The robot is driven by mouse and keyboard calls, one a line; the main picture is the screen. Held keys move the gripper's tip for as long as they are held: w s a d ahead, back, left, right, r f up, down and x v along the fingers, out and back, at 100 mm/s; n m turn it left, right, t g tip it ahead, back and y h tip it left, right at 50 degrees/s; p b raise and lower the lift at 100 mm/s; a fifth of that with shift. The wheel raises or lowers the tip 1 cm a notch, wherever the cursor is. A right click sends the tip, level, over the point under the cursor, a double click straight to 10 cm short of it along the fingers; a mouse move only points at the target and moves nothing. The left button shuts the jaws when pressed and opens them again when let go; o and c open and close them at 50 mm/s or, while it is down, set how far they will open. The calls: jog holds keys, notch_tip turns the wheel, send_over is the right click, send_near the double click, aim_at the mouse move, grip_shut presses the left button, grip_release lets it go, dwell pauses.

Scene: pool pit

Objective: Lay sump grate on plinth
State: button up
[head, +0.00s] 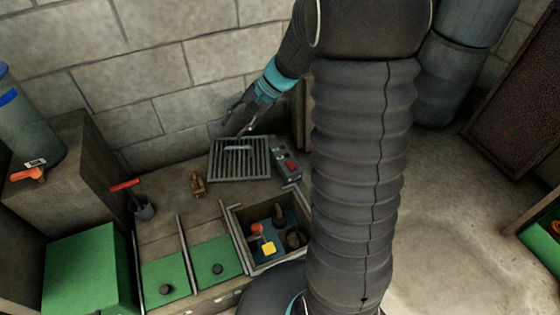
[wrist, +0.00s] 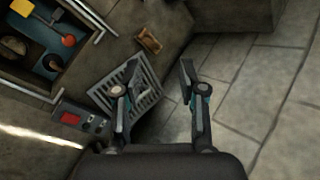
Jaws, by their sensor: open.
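The sump grate (head: 262,172) is a grey slatted square with a raised bar handle in its middle. It lies flat on the ledge against the block wall, behind the open pit. It also shows in the wrist view (wrist: 148,104), partly behind a finger. My gripper (head: 237,126) is open and empty, above the grate's back edge; its spread fingers show in the wrist view (wrist: 158,73), apart from the handle. Which thing is the plinth is not clear; a green-topped block (head: 88,265) stands at front left and a grey block (head: 85,150) behind it.
The open pit (head: 236,232) holds an orange float and a yellow piece. A control box (head: 287,164) with a red button touches or nearly touches the grate's right. A small wooden piece (head: 198,184), a cup with a red-handled tool (head: 142,208) and green panels (head: 166,275) lie left.

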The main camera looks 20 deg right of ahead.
jog(key=s+r+n+t+h, duration=0.1)
jog(key=s+r+n+h, duration=0.3)
jog(key=s, duration=0.8)
jog(key=s+d+r+n+t+h, duration=0.1)
jog(key=s+r, duration=0.5)
jog(key=s, duration=0.7)
jog(key=shift+d+r+n+t+h, duration=0.2)
jog(key=shift+n+t+h, duration=0.6)
jog(key=shift+n+h, duration=0.65)
jog(key=shift+a, duration=0.1)
